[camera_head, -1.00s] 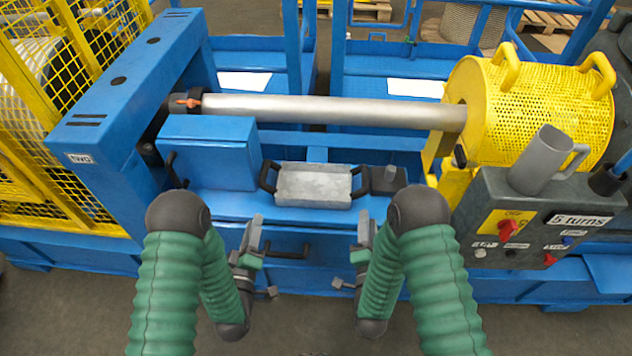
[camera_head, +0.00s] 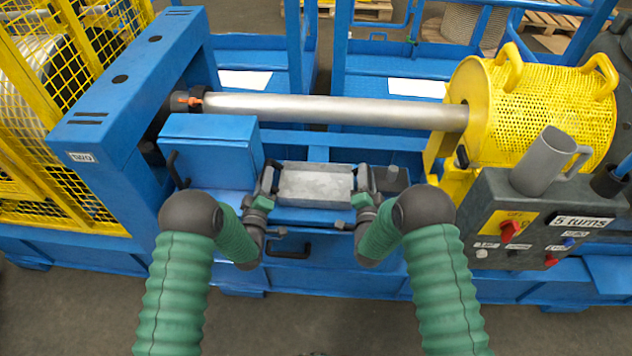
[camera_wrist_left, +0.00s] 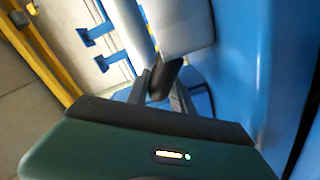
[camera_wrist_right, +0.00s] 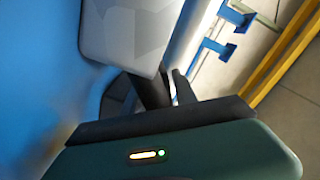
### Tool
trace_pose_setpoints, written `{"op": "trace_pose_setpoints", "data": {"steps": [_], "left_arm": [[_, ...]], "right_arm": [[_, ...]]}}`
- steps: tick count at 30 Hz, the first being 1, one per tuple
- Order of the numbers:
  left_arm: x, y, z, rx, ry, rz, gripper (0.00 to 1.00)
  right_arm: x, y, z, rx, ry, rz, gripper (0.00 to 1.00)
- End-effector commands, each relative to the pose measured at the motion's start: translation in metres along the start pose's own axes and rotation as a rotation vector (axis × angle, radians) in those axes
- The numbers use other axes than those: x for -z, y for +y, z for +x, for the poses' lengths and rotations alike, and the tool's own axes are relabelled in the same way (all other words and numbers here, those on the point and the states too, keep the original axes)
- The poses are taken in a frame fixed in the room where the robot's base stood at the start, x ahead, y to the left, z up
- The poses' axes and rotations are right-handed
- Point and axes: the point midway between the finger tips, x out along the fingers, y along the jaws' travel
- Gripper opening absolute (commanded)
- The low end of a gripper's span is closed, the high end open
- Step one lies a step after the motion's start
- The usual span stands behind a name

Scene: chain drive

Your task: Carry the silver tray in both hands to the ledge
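The silver tray (camera_head: 316,186) lies flat on the blue bench (camera_head: 300,215) in the head view, with a dark handle at each end. Its grey underside or side also shows in the left wrist view (camera_wrist_left: 185,25) and the right wrist view (camera_wrist_right: 125,35). My left gripper (camera_head: 266,182) is at the left handle, and the dark handle (camera_wrist_left: 164,78) lies between its spread fingers. My right gripper (camera_head: 362,182) is at the right handle (camera_wrist_right: 152,90), its fingers on either side, apparently apart. The fingertips are partly hidden. I cannot tell which surface is the ledge.
A blue box (camera_head: 210,150) stands left of the tray. A silver shaft (camera_head: 330,109) runs behind it to a yellow mesh guard (camera_head: 545,105). A control panel (camera_head: 540,225) with a grey mug (camera_head: 545,160) is at the right. A small dark block (camera_head: 392,180) sits just right of the tray.

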Motion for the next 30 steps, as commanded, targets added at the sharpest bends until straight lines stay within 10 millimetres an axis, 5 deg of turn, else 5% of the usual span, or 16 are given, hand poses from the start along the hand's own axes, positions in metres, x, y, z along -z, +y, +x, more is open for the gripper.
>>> {"op": "trace_pose_setpoints", "data": {"steps": [11, 17, 19, 30], "left_arm": [[-0.0001, 0.0001, 0.0071, 0.000, 0.000, 0.000, 0.28], [-0.0001, -0.0002, 0.0069, 0.001, 0.000, 0.000, 0.02], [-0.0001, -0.0004, 0.0069, 0.001, 0.000, 0.001, 0.00], [0.0002, -0.0013, 0.0067, 0.003, 0.000, 0.001, 0.00]], "right_arm": [[0.0001, 0.0001, 0.0070, 0.000, 0.000, -0.001, 0.34], [0.0001, 0.0003, 0.0069, 0.000, 0.000, -0.001, 0.08], [0.0001, 0.0005, 0.0069, -0.001, 0.000, -0.001, 0.00], [-0.0001, 0.0016, 0.0065, -0.002, 0.000, -0.001, 0.00]]}}
